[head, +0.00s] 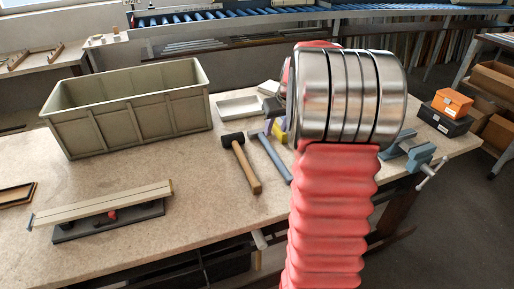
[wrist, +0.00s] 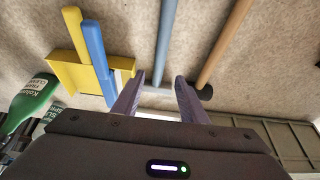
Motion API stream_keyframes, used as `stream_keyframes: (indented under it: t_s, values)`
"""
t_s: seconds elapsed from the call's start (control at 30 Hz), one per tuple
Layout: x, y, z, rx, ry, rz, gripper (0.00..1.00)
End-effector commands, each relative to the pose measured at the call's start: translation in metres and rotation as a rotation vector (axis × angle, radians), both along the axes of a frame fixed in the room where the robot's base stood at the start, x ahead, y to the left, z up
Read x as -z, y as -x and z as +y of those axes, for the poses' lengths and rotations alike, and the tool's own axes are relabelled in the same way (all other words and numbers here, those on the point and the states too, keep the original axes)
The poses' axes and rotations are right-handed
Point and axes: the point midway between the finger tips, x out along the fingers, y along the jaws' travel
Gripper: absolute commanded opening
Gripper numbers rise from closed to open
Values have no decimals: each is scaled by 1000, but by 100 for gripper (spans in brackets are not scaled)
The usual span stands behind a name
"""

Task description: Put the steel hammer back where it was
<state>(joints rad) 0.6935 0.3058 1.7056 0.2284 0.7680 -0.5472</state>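The steel hammer (head: 271,157), with a blue-grey handle, lies on the bench beside the mallet. I cannot tell how far above the hammer the fingers are. In the head view my arm hides most of the gripper. The mallet (head: 242,164) has a wooden handle and a black head (wrist: 205,92), just right of my right finger in the wrist view.
A large grey-green bin (head: 130,112) stands at the back left. A small white tray (head: 240,106) lies behind the hammers. A vise (head: 418,157) is at right.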

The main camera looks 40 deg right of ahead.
Motion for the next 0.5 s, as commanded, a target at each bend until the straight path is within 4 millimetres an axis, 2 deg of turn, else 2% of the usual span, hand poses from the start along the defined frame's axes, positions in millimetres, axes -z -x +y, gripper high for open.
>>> stream_keyframes:
  t_s: [0.13,0.27,0.5]
  values:
    - [-4,0,7,-5,1,-1,39]
    - [-16,1,31,-21,4,-4,39]
    - [-49,16,109,-69,8,-13,39]
